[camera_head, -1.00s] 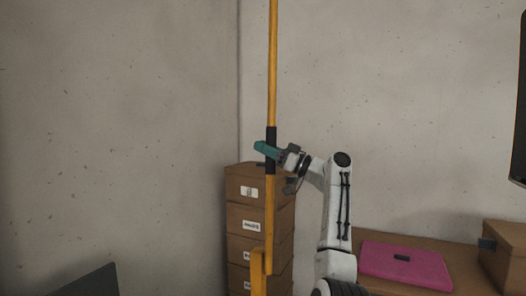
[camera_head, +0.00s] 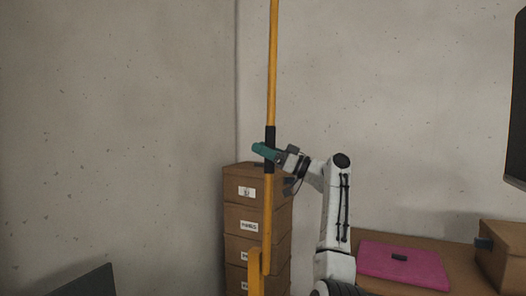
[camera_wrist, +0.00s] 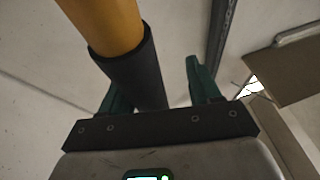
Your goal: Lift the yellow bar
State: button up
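The yellow bar (camera_head: 273,60) stands upright in the head view, with a black sleeve (camera_head: 270,140) around it at gripper height. Its top runs out of the picture, and an offset yellow piece (camera_head: 256,272) shows at the bottom. My gripper (camera_head: 265,151) is at the sleeve, with a green finger crossing in front of it. In the wrist view the black sleeve (camera_wrist: 135,75) lies between the two green fingers of my gripper (camera_wrist: 155,82). It is close to the left finger, with a visible gap to the right finger. Contact with the left finger is unclear.
A stack of brown labelled boxes (camera_head: 240,218) stands just behind the bar. A magenta case (camera_head: 402,263) lies on a brown surface at right, beside a brown box (camera_head: 503,250). A dark screen edge (camera_head: 519,110) is at far right. The wall around the bar's upper part is bare.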

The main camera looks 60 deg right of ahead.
jog(key=b+v, duration=0.2)
jog(key=v, duration=0.8)
jog(key=shift+s+d, duration=0.15)
jog(key=shift+d, duration=0.05)
